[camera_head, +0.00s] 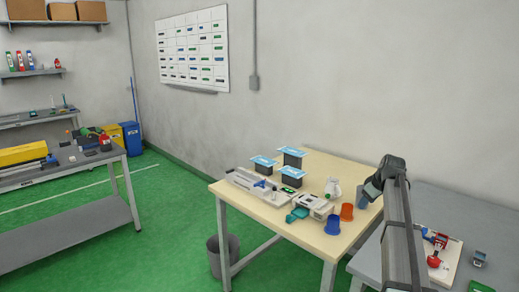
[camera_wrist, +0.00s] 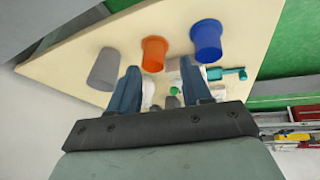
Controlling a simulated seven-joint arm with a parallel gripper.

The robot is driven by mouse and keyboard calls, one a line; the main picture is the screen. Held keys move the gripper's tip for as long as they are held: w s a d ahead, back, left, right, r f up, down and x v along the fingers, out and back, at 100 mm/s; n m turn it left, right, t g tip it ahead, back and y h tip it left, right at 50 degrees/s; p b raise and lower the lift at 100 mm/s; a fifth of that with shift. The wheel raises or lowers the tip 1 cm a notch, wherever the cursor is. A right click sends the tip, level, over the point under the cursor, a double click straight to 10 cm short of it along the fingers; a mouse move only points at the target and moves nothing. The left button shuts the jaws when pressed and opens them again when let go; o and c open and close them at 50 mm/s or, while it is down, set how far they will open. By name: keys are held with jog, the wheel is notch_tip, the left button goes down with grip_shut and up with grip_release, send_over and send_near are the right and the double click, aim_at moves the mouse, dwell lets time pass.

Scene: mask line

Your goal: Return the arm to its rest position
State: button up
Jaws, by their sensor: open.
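My gripper (camera_wrist: 159,66) shows in the wrist view with its two dark blue fingers apart and nothing held between them. Beyond the fingers lies the light wooden table (camera_wrist: 75,65), seen tilted. In the head view my arm rises at the right, and its end is close to the table's right edge. My gripper's fingers are hard to make out there. The table (camera_head: 300,240) carries a blue cup (camera_head: 332,228), an orange cup (camera_head: 347,212) and a grey cup (camera_head: 362,203). The cups stand apart from the fingers.
Several dark boxes with blue sheets (camera_head: 293,158) stand at the table's back left, beside white devices (camera_head: 255,184). A grey table (camera_head: 455,215) at right holds a white board with red parts (camera_head: 437,250). Green floor (camera_head: 165,235) is open at left.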

jog(key=w+a+f+n+y, duration=0.15)
jog(key=a+n, duration=0.25)
jog(key=a, duration=1.3)
jog(key=w+a+f+n+y, duration=0.1)
jog(key=a+f+n, duration=0.3)
jog(key=a, duration=1.3)
jog(key=s+a+f+n, duration=0.2)
jog(key=s+a+f, duration=0.35)
jog(key=a, duration=0.35)
jog(key=s+d+f+m+g+h, duration=0.1)
jog(key=s+d+f+m+g, duration=0.2)
jog(key=s+f, duration=0.6)
jog(key=s+d+f+m+g+h, duration=0.15)
jog(key=s+d+f, duration=0.35)
jog(key=f, duration=0.8)
jog(key=s+d+f+m+g, duration=0.1)
jog(key=s+d+f+m, duration=0.25)
jog(key=s+f, duration=0.65)
jog(key=s+d+f+m+g, duration=0.2)
jog(key=s+f, duration=0.2)
jog(key=s, duration=0.7)
jog(key=s+d+f+m+g, duration=0.2)
jog(key=s+f, duration=0.3)
jog(key=s, duration=0.6)
jog(key=s+d+f+m+g+h, duration=0.1)
jog(key=s+f+m, duration=0.3)
jog(key=s, duration=0.7)
jog(key=shift+s+d+f+g, duration=0.25)
jog(key=shift+d+f+g, duration=0.45)
jog(key=shift+d, duration=0.2)
